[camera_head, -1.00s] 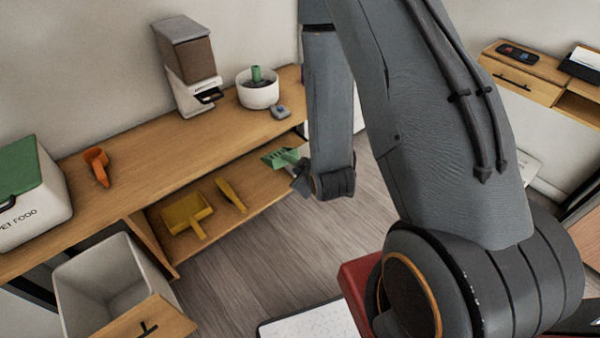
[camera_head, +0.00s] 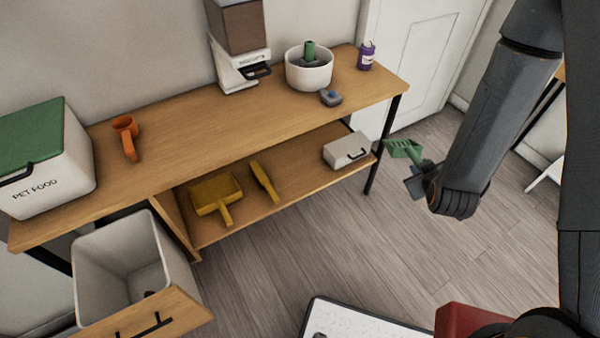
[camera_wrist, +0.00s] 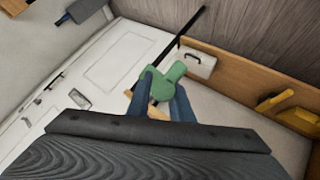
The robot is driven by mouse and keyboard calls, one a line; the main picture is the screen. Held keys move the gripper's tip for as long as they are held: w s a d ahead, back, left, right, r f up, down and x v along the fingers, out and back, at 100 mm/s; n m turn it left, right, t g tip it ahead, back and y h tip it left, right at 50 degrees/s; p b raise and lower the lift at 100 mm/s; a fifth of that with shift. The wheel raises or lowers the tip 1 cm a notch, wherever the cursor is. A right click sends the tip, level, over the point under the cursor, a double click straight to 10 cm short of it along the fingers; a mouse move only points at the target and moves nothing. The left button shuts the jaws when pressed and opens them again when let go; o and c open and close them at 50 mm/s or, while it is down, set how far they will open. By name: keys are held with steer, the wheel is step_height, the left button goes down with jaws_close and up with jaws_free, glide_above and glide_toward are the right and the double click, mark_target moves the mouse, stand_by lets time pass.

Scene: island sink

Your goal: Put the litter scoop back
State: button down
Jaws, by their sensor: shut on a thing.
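The green litter scoop (camera_head: 405,149) is held in my gripper (camera_head: 417,180), to the right of the bench's right end and above the floor. In the wrist view the scoop (camera_wrist: 161,82) sits between the two blue fingers of my gripper (camera_wrist: 166,98). The gripper is shut on the scoop; the exact grip point is partly hidden. The scoop is apart from the bench.
The wooden bench (camera_head: 240,137) carries a pet food bin (camera_head: 50,165), an orange scoop (camera_head: 126,135), a dispenser (camera_head: 240,55) and a white bowl (camera_head: 309,72). Its lower shelf (camera_head: 300,170) holds a yellow dustpan (camera_head: 216,192), brush (camera_head: 264,182) and white box (camera_head: 347,150). An open drawer (camera_head: 130,262) juts out.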

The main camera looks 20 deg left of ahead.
steer(key=w+a+f+n+y+b, duration=0.1)
steer(key=w+a+f+y+b, duration=0.1)
steer(key=w+a+f+b, duration=0.6)
steer(key=n+y+b, duration=0.4)
steer(key=y+b, duration=0.1)
steer(key=b, duration=1.5)
glide_above(304, 179)
step_height(304, 179, down, 19)
steer(key=shift+s+f+b, duration=0.15)
steer(key=shift+f+b, duration=1.15)
steer(key=shift+f, duration=3.55)
steer(key=shift+f, duration=0.55)
steer(key=shift+f, duration=0.1)
